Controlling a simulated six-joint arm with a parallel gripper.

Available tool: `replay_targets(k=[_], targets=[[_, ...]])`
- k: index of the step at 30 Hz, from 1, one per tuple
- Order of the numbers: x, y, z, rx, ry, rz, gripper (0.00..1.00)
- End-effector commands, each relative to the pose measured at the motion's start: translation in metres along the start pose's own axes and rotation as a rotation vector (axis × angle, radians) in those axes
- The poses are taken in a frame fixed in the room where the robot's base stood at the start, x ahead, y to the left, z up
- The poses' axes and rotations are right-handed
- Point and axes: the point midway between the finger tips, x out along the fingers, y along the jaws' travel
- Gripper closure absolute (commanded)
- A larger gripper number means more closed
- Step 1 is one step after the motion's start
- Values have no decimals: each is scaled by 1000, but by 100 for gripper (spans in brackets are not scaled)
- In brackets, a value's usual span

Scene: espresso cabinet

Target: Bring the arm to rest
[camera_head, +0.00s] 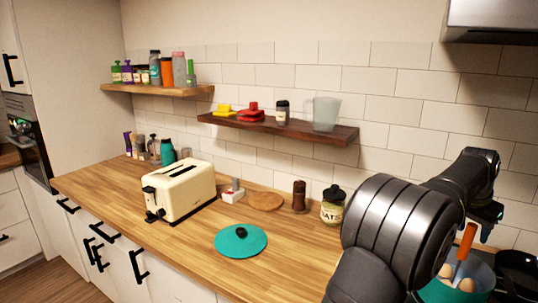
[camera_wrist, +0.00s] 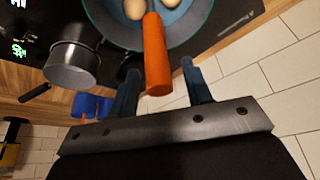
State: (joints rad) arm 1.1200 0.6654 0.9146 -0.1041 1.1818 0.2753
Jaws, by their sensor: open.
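My arm reaches in from the lower right of the head view, with my gripper (camera_head: 486,212) over the stove area at the far right. In the wrist view my gripper (camera_wrist: 170,72) is open, its two fingers apart. An orange handle (camera_wrist: 157,55) shows between the fingers; I cannot tell whether it touches either one. It also shows in the head view (camera_head: 466,240), standing up over a teal pan (camera_head: 440,291). The pan's rim (camera_wrist: 205,28) is at the top of the wrist view, with egg-like things inside. My arm hides part of the pan in the head view.
A steel pot (camera_wrist: 71,64) and a blue object (camera_wrist: 90,106) lie left of the handle. On the wooden counter (camera_head: 290,240) stand a cream toaster (camera_head: 180,190), a teal lid (camera_head: 241,243) and a jar (camera_head: 333,210). A dark shelf (camera_head: 300,131) hangs above. The counter's front is clear.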

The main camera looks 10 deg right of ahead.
Motion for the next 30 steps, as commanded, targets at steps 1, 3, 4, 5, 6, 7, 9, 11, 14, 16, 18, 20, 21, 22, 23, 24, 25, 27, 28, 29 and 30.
replay_targets(k=[1, 3, 4, 5, 6, 7, 9, 11, 14, 16, 18, 20, 21, 22, 23, 24, 25, 27, 28, 29, 30], targets=[[0, 0, 0, 0, 0, 0, 55], [0, 0, 0, 0, 0, 0, 55], [0, 0, 0, 0, 0, 0, 55], [0, 0, 0, 0, 0, 0, 55], [1, 0, 0, 0, -1, 0, 55], [2, 0, 1, 0, -1, 0, 55], [6, 0, 3, 0, -2, 1, 55], [0, 0, 1, 0, 2, 0, 55], [-16, 0, -2, 0, 3, -1, 55], [-30, 0, -2, 0, 4, -1, 55], [-44, 0, -2, 0, 4, -1, 55], [-56, 0, -2, 0, 3, -1, 55], [-64, 0, -2, 0, 4, -1, 55], [-70, 0, -2, 0, 2, -1, 55], [-76, 0, -2, 0, 3, -1, 55], [-84, 0, -2, 0, 4, -1, 55], [-91, 0, -2, 0, 3, -1, 55], [-104, 0, -2, 0, 2, -1, 55], [-110, 0, -2, 0, 3, -1, 55], [-116, 0, -2, 0, 4, -1, 55], [-124, 0, -2, 0, 3, -1, 55]])
